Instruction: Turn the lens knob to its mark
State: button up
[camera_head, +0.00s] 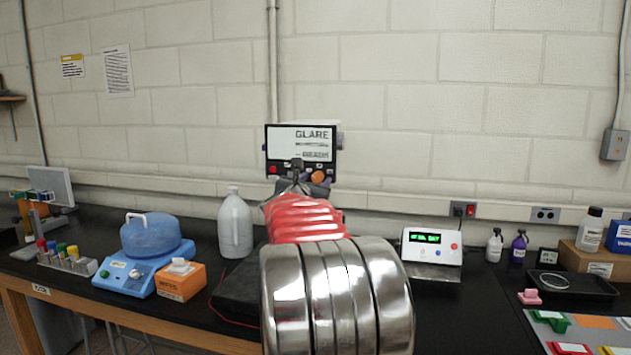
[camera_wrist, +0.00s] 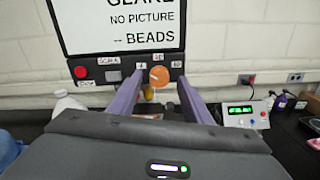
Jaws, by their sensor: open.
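The orange lens knob (camera_wrist: 159,76) is on the dark front panel below the screen of a box-like device (camera_wrist: 122,25). Small white labels surround the knob. The screen reads "GLARE", "NO PICTURE", "-- BEADS". In the head view the knob (camera_head: 318,177) shows just beyond the end of my arm. My gripper (camera_wrist: 160,82) is open, its two purple fingers pointing at the panel, one on each side of the knob. I cannot tell whether the fingertips touch the knob. In the head view my arm hides much of the gripper and the device's lower part.
A red button (camera_wrist: 81,72) is on the same panel, left of the knob. A white plastic jug (camera_head: 235,225) stands left of my arm, and a white box with a green display (camera_head: 432,245) stands right. A blue apparatus (camera_head: 150,250) and orange box (camera_head: 181,280) are farther left.

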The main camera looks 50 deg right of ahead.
jog(key=shift+x, duration=0.95)
jog(key=shift+c, duration=0.6)
jog(key=c, duration=0.9)
jog(key=shift+w+a, duration=0.1)
jog(key=shift+a, duration=0.15)
jog(key=shift+c, duration=0.2)
jog(key=shift+d, duration=0.15)
